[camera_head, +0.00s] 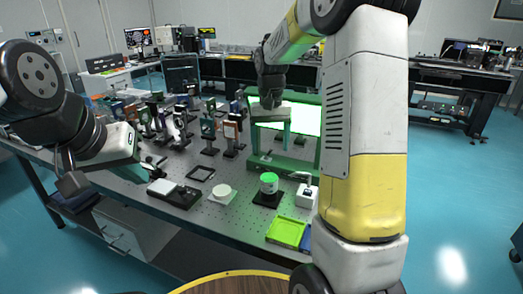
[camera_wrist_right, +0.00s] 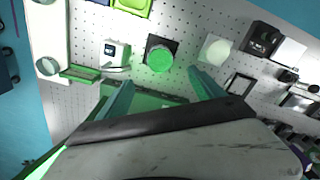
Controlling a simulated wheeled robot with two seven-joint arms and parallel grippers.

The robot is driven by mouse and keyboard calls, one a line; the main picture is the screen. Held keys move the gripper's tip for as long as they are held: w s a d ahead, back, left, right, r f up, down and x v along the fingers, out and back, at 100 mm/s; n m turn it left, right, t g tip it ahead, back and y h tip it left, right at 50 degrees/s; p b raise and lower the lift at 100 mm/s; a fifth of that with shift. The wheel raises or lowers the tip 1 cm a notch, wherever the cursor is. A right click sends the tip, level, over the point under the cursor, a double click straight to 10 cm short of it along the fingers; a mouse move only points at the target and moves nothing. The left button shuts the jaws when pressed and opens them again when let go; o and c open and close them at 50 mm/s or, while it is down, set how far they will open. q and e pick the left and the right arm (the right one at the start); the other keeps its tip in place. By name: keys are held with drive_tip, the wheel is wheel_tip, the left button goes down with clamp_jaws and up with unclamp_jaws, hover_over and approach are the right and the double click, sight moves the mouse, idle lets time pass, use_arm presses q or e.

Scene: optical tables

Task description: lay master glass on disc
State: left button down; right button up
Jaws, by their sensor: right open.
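A round green-topped piece (camera_head: 268,182) sits on a black square base on the perforated table; it also shows in the right wrist view (camera_wrist_right: 160,58). A pale round disc (camera_head: 222,192) lies to its left, and shows in the wrist view (camera_wrist_right: 215,50). I cannot tell for certain which is the master glass. My right gripper (camera_wrist_right: 162,90) is open, with nothing between its fingers, and is above the table behind the green piece. My left gripper (camera_head: 138,165) is over the table's left part; its fingers are too unclear to read.
A green frame with a bright panel (camera_head: 300,118) stands behind the green-topped piece. A white box (camera_head: 307,195) and a lime tray (camera_head: 287,232) are at the right. A black frame (camera_head: 201,174) lies left of centre. Several upright optical mounts (camera_head: 209,130) crowd the back left.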

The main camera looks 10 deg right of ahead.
drive_tip(key=s+r+t+y, duration=0.1)
drive_tip(key=s+r+t, duration=0.2)
drive_tip(key=s+r, duration=0.7)
drive_tip(key=s+a+n+t+y, duration=0.1)
drive_tip(key=s+a+t, duration=0.1)
drive_tip(key=s, duration=1.2)
drive_tip(key=shift+s+t, duration=0.15)
drive_tip(key=shift+t, duration=0.45)
